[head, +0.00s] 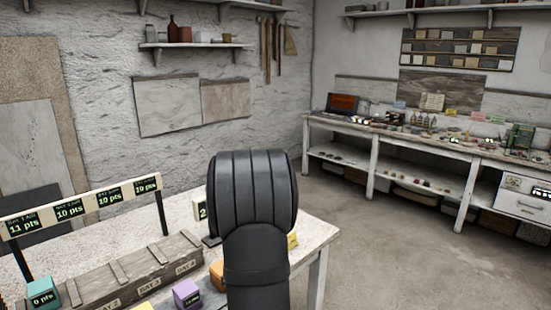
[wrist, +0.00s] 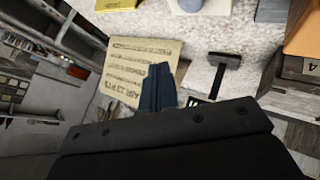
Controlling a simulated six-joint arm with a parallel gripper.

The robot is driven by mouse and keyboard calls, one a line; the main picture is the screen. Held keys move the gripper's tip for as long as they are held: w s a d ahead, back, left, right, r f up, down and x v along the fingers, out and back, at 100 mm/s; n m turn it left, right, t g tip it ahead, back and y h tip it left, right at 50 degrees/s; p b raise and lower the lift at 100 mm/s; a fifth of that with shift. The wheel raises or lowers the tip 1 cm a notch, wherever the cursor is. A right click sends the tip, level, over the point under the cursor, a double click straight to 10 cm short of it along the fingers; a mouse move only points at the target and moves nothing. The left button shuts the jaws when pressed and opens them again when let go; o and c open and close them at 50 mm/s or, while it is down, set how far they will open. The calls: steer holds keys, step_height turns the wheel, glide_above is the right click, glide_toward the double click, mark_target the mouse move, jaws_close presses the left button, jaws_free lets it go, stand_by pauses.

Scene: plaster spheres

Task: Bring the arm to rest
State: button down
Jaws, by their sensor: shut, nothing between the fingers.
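My gripper (wrist: 157,72) shows in the wrist view as dark blue fingers closed together with nothing between them. Its tips overlap a cream card with printed lines (wrist: 128,52) on the speckled tabletop; I cannot tell how high above it they are. In the head view my own dark arm covers the right part of the near table (head: 320,232), and the fingers are hidden.
A wooden bay crate (head: 125,278), a points board (head: 85,205), a teal block (head: 42,293), a purple block (head: 187,293) and an orange block (head: 216,273) stand on the near table. A black stand (wrist: 222,62) is right of my fingers. Floor (head: 385,245) is clear.

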steer(key=shift+f, duration=1.65)
steer(key=shift+r, duration=0.9)
steer(key=s+a, duration=0.1)
steer(key=a, duration=0.2)
steer(key=s+a+r+g, duration=0.1)
steer(key=s+a, duration=0.1)
steer(key=a, duration=0.1)
steer(key=s+a+r+g, duration=0.1)
steer(key=s+a, duration=0.1)
steer(key=a, duration=0.1)
steer(key=shift+s+a+r+y, duration=0.1)
steer(key=shift+s+a+y, duration=0.15)
steer(key=shift+a+y, duration=0.05)
steer(key=s+a+g, duration=0.4)
steer(key=s+a, duration=0.5)
steer(key=s, duration=0.4)
steer(key=s+a+g, duration=0.3)
steer(key=s+a, duration=0.7)
steer(key=s, duration=0.3)
steer(key=w+a+r, duration=0.1)
steer(key=w+a, duration=0.3)
steer(key=a, duration=0.3)
steer(key=shift+a+r+n, duration=0.35)
steer(key=shift+n, duration=0.05)
